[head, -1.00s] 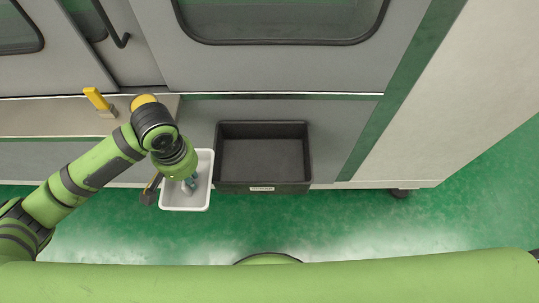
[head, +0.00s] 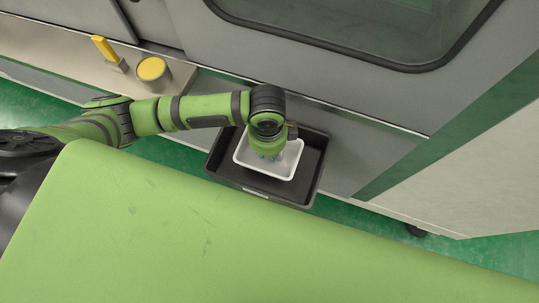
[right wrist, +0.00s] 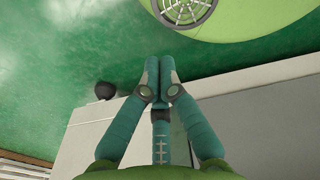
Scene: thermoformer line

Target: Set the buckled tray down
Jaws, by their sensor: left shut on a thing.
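The white tray (head: 288,174) is in the head view, within the outline of the black bin (head: 313,174). I cannot tell whether it touches the bin or hangs above it, and any buckling is too small to make out. My left gripper (head: 268,156) points down into the tray and is shut on it; the wrist hides most of the fingers. The bin's front carries a pale label. My right gripper (right wrist: 160,68) shows in the right wrist view with its fingertips together and nothing between them, away from the tray.
The grey machine front (head: 400,95) with a window rises right behind the bin. A yellow-topped cylinder (head: 152,71) and a yellow handle (head: 104,48) stand on the ledge at left.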

